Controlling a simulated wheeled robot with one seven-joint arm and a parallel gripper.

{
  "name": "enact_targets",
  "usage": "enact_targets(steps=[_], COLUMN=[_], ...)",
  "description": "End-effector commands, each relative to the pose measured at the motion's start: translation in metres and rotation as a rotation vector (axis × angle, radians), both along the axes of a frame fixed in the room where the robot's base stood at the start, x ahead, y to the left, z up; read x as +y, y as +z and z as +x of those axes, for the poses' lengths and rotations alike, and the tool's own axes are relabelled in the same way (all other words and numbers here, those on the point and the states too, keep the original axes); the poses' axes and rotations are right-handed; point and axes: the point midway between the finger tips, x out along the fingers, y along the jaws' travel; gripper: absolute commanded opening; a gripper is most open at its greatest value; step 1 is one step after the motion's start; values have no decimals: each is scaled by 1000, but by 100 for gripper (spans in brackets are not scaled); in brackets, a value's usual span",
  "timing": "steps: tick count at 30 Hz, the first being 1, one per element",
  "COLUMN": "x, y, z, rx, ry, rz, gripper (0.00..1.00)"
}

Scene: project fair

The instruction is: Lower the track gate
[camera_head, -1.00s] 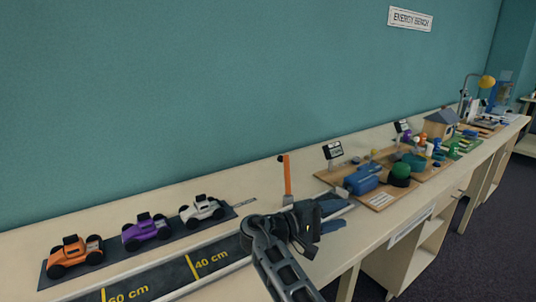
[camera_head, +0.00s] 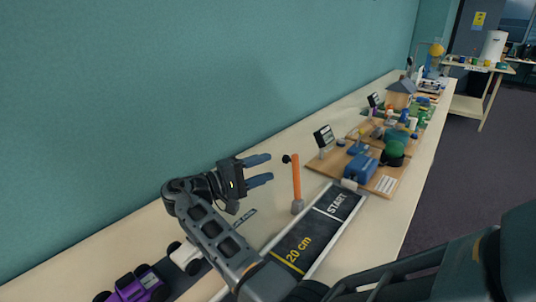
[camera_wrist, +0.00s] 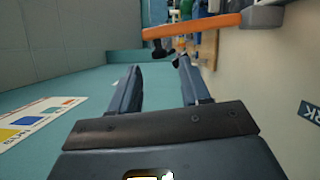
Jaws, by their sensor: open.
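The track gate is an orange arm (camera_head: 296,178) standing upright on a grey base (camera_head: 297,207), with a dark knob (camera_head: 287,159) at its top. It stands at the wall-side edge of the dark track (camera_head: 305,238), by the START mark. My gripper (camera_head: 271,168) is open and empty, with its fingers pointing toward the upper part of the orange arm from the left, a little short of it. In the wrist view the orange arm (camera_wrist: 195,26) runs across the top, beyond my open fingertips (camera_wrist: 160,62), and its dark knob (camera_wrist: 157,48) shows between them.
Toy cars, one purple (camera_head: 136,287), sit on a dark strip at the lower left. A wooden board (camera_head: 379,186) with blue and green parts lies beyond the track. The teal wall (camera_head: 120,100) runs close behind the bench.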

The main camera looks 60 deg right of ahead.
Motion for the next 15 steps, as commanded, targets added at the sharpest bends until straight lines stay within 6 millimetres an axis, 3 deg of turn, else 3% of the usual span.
enact_targets(steps=[5, 15], x=[-5, -46], y=[1, 4], z=[-3, -28], rx=[0, 0], ry=[-2, -3], rz=[0, 0], gripper=[47, 47])
